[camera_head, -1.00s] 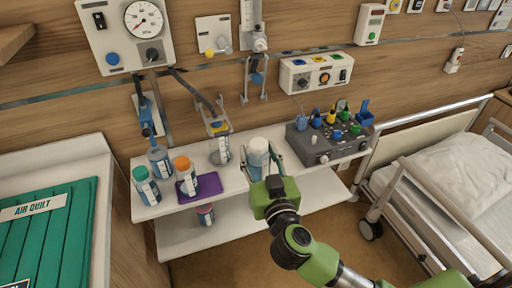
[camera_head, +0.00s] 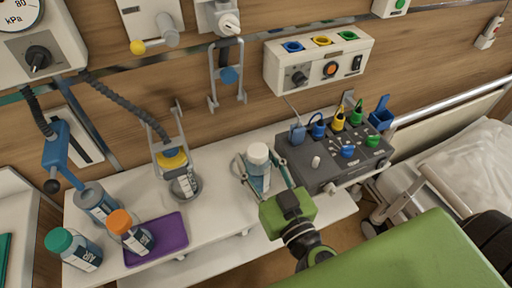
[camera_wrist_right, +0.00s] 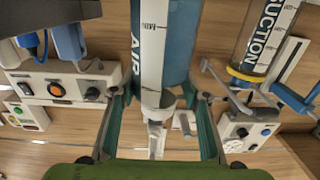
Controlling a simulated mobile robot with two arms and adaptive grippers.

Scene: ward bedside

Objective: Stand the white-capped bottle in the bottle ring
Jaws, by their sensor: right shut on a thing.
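The white-capped bottle (camera_head: 257,153) is upright between the fingers of my right gripper (camera_head: 262,177), at the shelf beside the grey console. The gripper is shut on it. In the right wrist view the bottle (camera_wrist_right: 165,45), with a label, stands between both fingers (camera_wrist_right: 163,125). Whether its base touches the shelf is hidden. A grey ring (camera_head: 197,188) shows around the lower part of a yellow-topped clear jar, left of the gripper. I cannot tell for sure that it is the bottle ring. My left gripper is not in view.
On the white shelf (camera_head: 222,215) at left stand a grey-topped bottle (camera_head: 95,200), a teal-capped bottle (camera_head: 75,248) and an orange-capped bottle (camera_head: 130,230) on a purple mat (camera_head: 172,236). The grey console (camera_head: 330,160) is close right of the gripper. A bed is at right.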

